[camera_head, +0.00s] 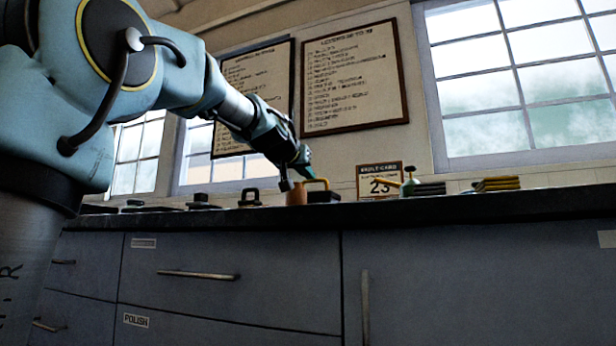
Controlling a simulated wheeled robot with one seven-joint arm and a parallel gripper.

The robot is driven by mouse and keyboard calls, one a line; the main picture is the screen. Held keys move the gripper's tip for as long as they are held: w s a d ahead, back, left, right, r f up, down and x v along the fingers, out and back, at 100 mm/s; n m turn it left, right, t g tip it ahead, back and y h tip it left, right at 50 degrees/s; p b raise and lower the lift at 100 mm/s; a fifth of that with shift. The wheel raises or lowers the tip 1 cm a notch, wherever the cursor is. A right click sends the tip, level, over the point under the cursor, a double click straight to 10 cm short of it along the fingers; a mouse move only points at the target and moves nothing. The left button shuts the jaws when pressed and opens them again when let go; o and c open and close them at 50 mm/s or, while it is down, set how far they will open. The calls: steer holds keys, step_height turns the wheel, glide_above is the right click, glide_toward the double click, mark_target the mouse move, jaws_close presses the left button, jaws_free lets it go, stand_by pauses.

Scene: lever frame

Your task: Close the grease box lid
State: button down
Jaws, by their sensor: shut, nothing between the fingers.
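My gripper (297,178) is at the end of my arm, low over the dark counter, and is shut and empty. It is just above or in front of a brown, can-like object (297,195) with a yellow bar at its top right. I cannot tell whether it touches it. A low dark box-like object (324,197) sits close to the right of the brown one. A black object with a raised loop (250,199) stands farther left. No grease box lid can be made out clearly; the view is low and the things are small, so I cannot tell which is the grease box.
The counter (440,207) runs across above grey drawers (220,280). Flat dark items (201,202) lie left.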

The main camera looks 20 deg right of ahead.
steer(key=shift+w+f, duration=0.2)
steer(key=shift+f, duration=0.7)
steer(key=r+p, duration=0.4)
steer(key=r, duration=0.1)
steer(key=shift+w+d+r, duration=0.1)
steer(key=shift+w+d, duration=0.05)
steer(key=shift+d, duration=0.05)
steer(key=shift+a+r, duration=0.1)
steer(key=s+a+f+b, duration=0.1)
steer(key=s+a, duration=0.1)
steer(key=s+a+f+b, duration=0.1)
steer(key=s+f, duration=0.1)
steer(key=s+a+f+b, duration=0.1)
steer(key=s+a, duration=0.1)
steer(key=shift+s+a+f, duration=0.3)
steer(key=shift+s+a, duration=0.05)
steer(key=shift+r, duration=0.15)
